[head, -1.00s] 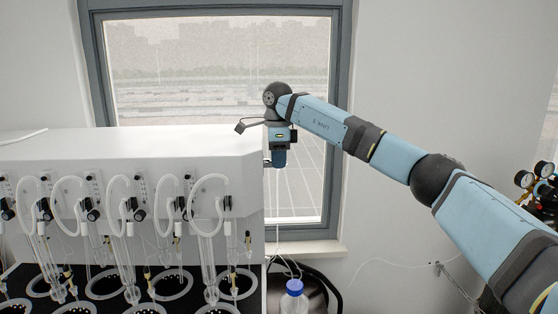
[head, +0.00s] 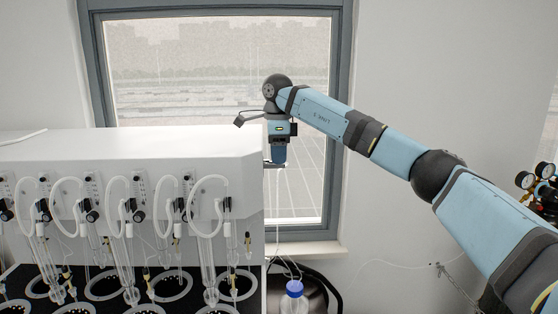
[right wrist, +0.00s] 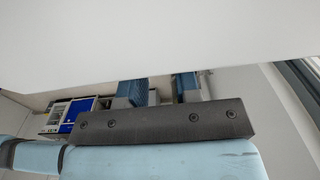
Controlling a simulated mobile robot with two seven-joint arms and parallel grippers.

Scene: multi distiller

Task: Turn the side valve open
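The distiller (head: 130,150) is a long white housing at the left of the head view, with a row of glass tubes and hoses on its front. My right gripper (head: 273,164) points down beside the right end of the housing, in front of the window. A small dark piece shows at its tip, close to the housing's edge. I cannot tell whether this is a finger or the side valve, or whether they touch. The side valve is not clearly visible. The gripper's opening cannot be made out in either view. My left gripper is out of view.
Several black knobs (head: 92,216) line the distiller's front. A blue-capped bottle (head: 294,290) stands below my right gripper, with thin tubes above it. Pressure gauges (head: 545,170) stand at the far right. A white surface (right wrist: 150,40) fills the top of the right wrist view.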

